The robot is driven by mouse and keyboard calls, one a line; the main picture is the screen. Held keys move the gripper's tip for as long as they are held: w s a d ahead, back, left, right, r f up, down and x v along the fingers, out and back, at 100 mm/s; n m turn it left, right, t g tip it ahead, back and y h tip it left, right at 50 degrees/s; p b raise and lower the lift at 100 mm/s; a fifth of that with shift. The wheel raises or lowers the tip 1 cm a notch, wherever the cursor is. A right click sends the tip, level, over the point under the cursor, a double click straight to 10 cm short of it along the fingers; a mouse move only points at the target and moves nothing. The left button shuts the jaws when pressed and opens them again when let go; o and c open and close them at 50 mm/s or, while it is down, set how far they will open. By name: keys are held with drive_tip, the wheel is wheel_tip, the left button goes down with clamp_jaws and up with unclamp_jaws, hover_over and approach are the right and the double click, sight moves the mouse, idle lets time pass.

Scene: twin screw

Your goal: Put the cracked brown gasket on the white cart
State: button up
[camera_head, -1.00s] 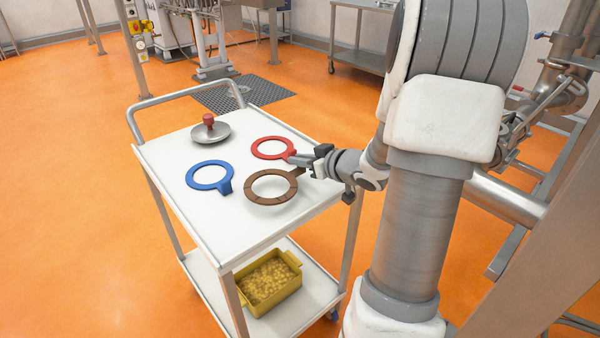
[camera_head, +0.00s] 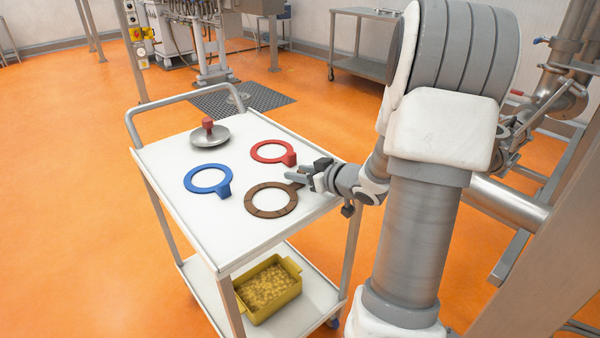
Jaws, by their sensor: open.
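The brown gasket (camera_head: 262,211), a flat ring with dark crack lines across it, lies on the top of the white cart (camera_head: 205,235), toward its front right. Its tab points up and right toward my gripper (camera_head: 290,174). My gripper is open, with its fingers at or just above the tab; the view does not show whether they touch it. My gripper hides part of the tab. A red ring gasket (camera_head: 262,159) lies behind the brown one, and a blue ring gasket (camera_head: 193,190) lies to its left.
A metal dish with a red knob (camera_head: 209,130) stands at the back left of the cart top. The cart has a metal handle (camera_head: 180,97). A yellow bin (camera_head: 266,313) stands on its lower shelf. The cart top's front left is clear.

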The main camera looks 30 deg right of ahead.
drive_tip(key=shift+r, duration=0.2)
drive_tip(key=shift+s+d+r, duration=0.1)
drive_tip(key=shift+s+r, duration=0.1)
drive_tip(key=shift+s, duration=0.15)
drive_tip(key=p+v, duration=0.4)
drive_tip(key=v, duration=0.7)
drive_tip(key=shift+s, duration=0.2)
drive_tip(key=shift+w+f, duration=0.1)
drive_tip(key=shift+f, duration=0.05)
